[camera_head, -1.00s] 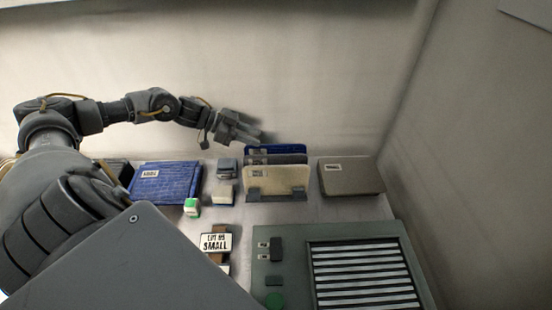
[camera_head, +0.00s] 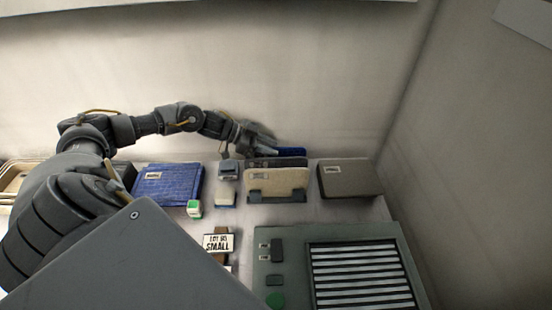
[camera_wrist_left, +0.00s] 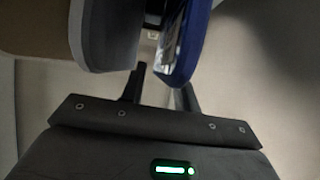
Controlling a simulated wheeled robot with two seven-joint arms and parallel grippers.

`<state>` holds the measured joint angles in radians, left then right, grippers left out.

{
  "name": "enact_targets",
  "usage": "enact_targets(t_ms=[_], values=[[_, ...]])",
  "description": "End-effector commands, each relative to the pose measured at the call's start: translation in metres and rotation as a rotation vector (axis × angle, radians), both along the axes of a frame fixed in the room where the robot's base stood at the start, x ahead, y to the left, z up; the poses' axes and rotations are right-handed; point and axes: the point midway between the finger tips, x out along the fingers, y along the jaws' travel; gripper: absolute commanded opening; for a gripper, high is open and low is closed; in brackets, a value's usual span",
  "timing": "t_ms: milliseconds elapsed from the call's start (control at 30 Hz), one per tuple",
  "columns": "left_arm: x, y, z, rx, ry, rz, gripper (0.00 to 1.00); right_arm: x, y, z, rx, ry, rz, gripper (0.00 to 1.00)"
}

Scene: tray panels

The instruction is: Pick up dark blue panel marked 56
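The dark blue panel (camera_head: 292,152) stands upright at the back of a row of panels, behind a grey panel and a cream panel. Its marking cannot be read. My left gripper (camera_head: 266,139) is at the left end of the blue panel's top, near the back wall. In the left wrist view, my left gripper (camera_wrist_left: 160,88) has its fingers apart. The blue panel's (camera_wrist_left: 190,42) rounded end is at the fingertips, overlapping the right finger. I see no firm grip. My right gripper is not in view.
The cream panel (camera_head: 275,180) and grey panel (camera_head: 262,163) stand close in front, in a dark holder (camera_head: 277,197). A flat blue item (camera_head: 168,186) lies left; a grey-brown box (camera_head: 348,179) lies right. A vented unit (camera_head: 270,236) fills the front right.

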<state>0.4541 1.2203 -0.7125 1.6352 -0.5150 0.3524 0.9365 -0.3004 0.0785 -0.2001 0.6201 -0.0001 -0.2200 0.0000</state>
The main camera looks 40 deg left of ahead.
Motion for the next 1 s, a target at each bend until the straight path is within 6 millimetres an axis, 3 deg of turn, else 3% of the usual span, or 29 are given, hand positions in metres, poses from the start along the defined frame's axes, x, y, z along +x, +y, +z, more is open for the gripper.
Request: enact_targets(t_ms=[33, 233, 700, 867, 1000], values=[[0.0, 0.0, 0.0, 0.0, 0.0, 0.0, 0.24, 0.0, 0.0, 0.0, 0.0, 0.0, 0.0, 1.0], [0.0, 0.0, 0.0, 0.0, 0.0, 0.0, 0.0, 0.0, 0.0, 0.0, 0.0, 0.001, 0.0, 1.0], [0.0, 0.001, 0.004, 0.0, -0.002, 0.0, 0.0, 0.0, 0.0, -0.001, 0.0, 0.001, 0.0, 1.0], [0.0, 0.001, 0.026, 0.001, -0.005, 0.0, 0.0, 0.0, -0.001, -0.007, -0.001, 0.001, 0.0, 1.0], [0.0, 0.001, 0.055, 0.002, -0.005, -0.001, 0.0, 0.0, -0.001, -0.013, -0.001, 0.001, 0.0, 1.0]])
